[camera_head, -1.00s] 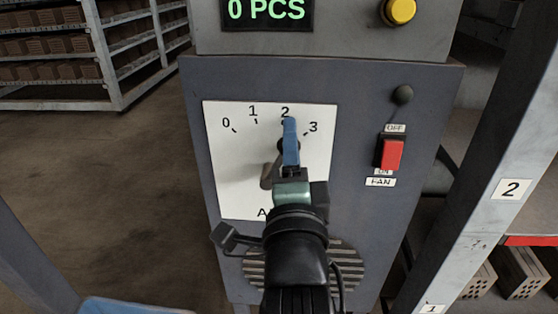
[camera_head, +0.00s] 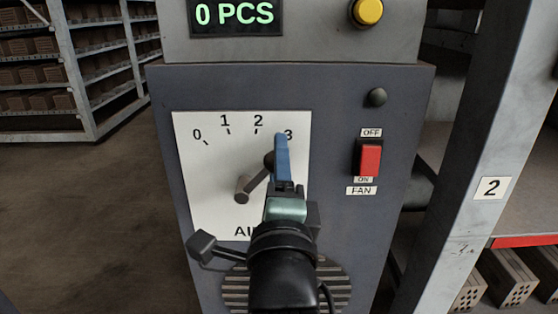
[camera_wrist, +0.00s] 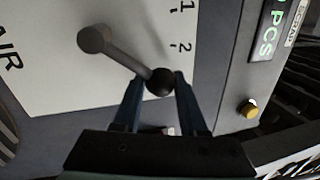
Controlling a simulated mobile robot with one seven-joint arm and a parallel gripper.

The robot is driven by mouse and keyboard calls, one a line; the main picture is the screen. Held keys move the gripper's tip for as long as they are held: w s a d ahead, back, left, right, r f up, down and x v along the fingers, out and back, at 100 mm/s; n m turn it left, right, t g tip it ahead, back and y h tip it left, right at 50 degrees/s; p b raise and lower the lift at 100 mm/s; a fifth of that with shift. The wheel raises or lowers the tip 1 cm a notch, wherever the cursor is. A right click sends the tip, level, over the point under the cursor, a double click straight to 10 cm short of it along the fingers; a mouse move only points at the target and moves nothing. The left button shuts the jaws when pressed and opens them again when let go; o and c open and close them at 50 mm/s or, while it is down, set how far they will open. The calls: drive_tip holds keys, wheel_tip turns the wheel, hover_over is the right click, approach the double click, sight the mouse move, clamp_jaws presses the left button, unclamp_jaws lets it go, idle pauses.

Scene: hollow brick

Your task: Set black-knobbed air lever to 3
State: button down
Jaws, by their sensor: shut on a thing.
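The air lever (camera_head: 257,181) is a grey rod on a round pivot (camera_head: 242,189), in front of a white dial plate (camera_head: 211,180) marked 0 to 3. In the head view the rod slants up and right from the pivot, pointing toward the 3 side. Its black knob (camera_wrist: 160,82) shows in the wrist view between my fingertips. My gripper (camera_head: 281,140) is shut on the knob; its blue fingers hide much of the knob and the tick by 3 in the head view.
A red fan switch (camera_head: 370,160) and a small dark knob (camera_head: 377,97) sit right of the plate. A yellow button (camera_head: 368,12) and a display reading 0 PCS (camera_head: 236,14) are above. A grey post (camera_head: 480,190) stands at the right.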

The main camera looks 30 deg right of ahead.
drive_tip(key=c, duration=0.6)
unclamp_jaws()
drive_tip(key=shift+w+a+f, duration=0.15)
drive_tip(key=shift+w+a, duration=0.05)
drive_tip(key=shift+a, duration=0.1)
drive_tip(key=shift+o, duration=0.7)
drive_tip(key=shift+s+d, duration=0.1)
drive_tip(key=shift+d, duration=0.05)
drive_tip(key=p+v, duration=0.7)
drive_tip(key=v, duration=0.6)
drive_tip(key=shift+r, duration=0.2)
